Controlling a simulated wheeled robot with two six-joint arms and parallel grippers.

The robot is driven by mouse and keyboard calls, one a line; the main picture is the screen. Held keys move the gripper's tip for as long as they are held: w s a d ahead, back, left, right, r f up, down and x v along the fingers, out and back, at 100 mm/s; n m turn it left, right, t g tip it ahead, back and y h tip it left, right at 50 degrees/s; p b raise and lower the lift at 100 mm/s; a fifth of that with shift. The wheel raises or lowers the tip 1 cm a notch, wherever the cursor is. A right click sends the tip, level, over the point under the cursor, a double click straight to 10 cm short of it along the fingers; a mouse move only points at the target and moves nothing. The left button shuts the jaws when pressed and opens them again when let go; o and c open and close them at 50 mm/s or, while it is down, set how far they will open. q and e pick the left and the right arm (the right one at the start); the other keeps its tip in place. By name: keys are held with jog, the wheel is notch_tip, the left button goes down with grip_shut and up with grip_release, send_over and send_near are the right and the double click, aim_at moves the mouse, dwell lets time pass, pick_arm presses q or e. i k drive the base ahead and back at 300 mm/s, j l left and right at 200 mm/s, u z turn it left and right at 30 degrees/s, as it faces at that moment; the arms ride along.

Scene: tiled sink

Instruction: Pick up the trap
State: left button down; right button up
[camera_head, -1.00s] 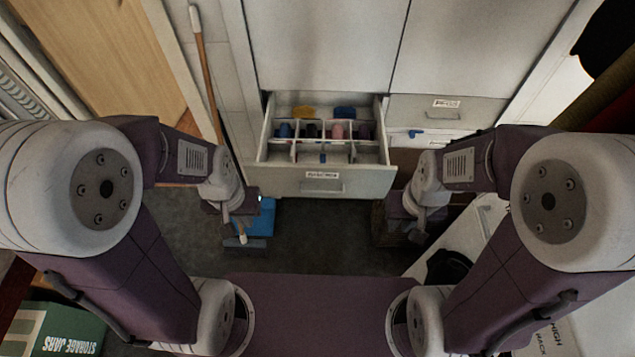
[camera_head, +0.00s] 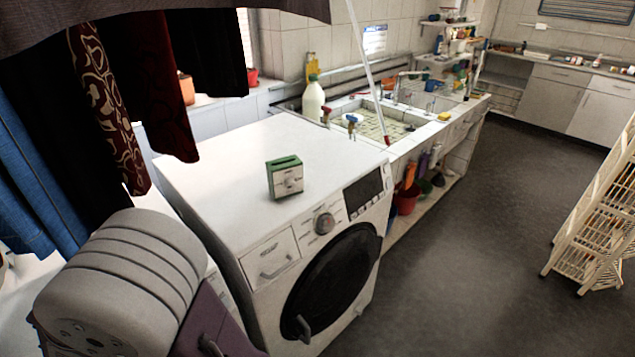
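I cannot tell for sure which thing is the trap. A small green box with a pale front and a round mark (camera_head: 286,178) stands upright on top of the white washing machine (camera_head: 220,190). Part of one of my arms shows at the bottom left, beside the washing machine. Neither of my grippers is in view.
Behind the washing machine is a tiled sink (camera_head: 346,105) with a white bottle (camera_head: 313,98) beside it. Clothes (camera_head: 105,95) hang at the upper left. A cream slatted rack (camera_head: 598,215) stands at the right. The dark floor (camera_head: 470,240) between is clear.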

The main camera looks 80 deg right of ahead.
aim_at(278, 169)
jog(key=i+z, duration=0.15)
jog(key=z, duration=2.65)
